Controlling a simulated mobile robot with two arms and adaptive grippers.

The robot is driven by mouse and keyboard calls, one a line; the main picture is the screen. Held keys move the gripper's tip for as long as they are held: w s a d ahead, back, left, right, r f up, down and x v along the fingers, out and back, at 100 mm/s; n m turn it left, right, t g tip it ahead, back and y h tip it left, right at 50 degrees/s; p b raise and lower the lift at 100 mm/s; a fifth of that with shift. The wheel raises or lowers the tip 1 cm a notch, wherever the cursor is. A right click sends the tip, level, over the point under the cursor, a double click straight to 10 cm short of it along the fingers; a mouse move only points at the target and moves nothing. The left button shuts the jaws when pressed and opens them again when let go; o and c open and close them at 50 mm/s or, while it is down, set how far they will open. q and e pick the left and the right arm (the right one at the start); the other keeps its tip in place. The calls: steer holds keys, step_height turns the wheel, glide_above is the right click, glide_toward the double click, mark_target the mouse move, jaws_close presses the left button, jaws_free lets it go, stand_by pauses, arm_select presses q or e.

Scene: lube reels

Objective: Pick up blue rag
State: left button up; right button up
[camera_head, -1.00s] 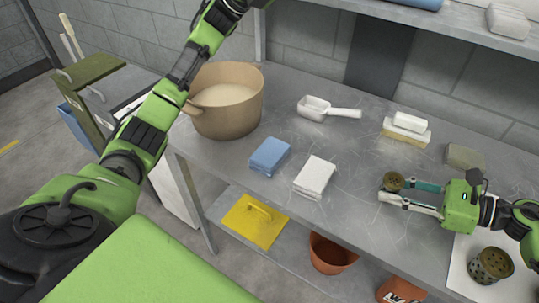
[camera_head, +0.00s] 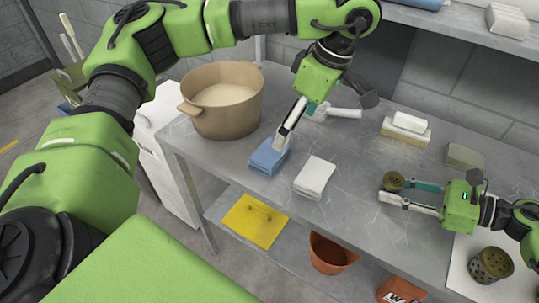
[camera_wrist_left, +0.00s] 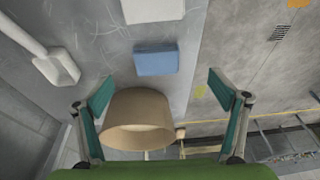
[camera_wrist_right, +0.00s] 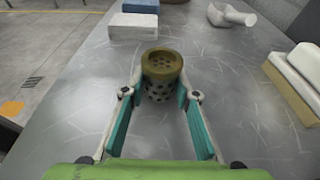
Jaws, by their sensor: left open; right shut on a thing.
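The blue rag (camera_head: 270,157) is a folded stack on the metal table, left of a folded white cloth (camera_head: 315,176). My left gripper (camera_head: 284,137) reaches down over it from above and covers part of its upper edge in the head view. In the left wrist view, the rag (camera_wrist_left: 156,60) shows ahead of the open, empty fingers (camera_wrist_left: 161,90), apart from them. My right gripper (camera_head: 388,190) is shut on a brass perforated canister (camera_wrist_right: 162,72) at the right of the table.
A tan pot (camera_head: 224,100) with pale contents stands left of the rag, near my left arm. A white scoop (camera_head: 345,112) lies behind, and a sponge block (camera_head: 405,131) sits further right. A second canister (camera_head: 491,265) stands at lower right. A shelf runs below.

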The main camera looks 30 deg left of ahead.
arm_select(q)
steer(key=a+y, duration=0.1)
steer(key=a, duration=0.2)
glide_above(270, 152)
steer(key=d, duration=0.2)
step_height(270, 152, down, 5)
steer(key=shift+w, duration=0.15)
steer(key=shift+d+x, duration=0.1)
steer(key=shift+x, duration=1.45)
steer(key=shift+d+x, duration=0.15)
steer(key=shift+x, duration=1.35)
steer(key=c, duration=1.2)
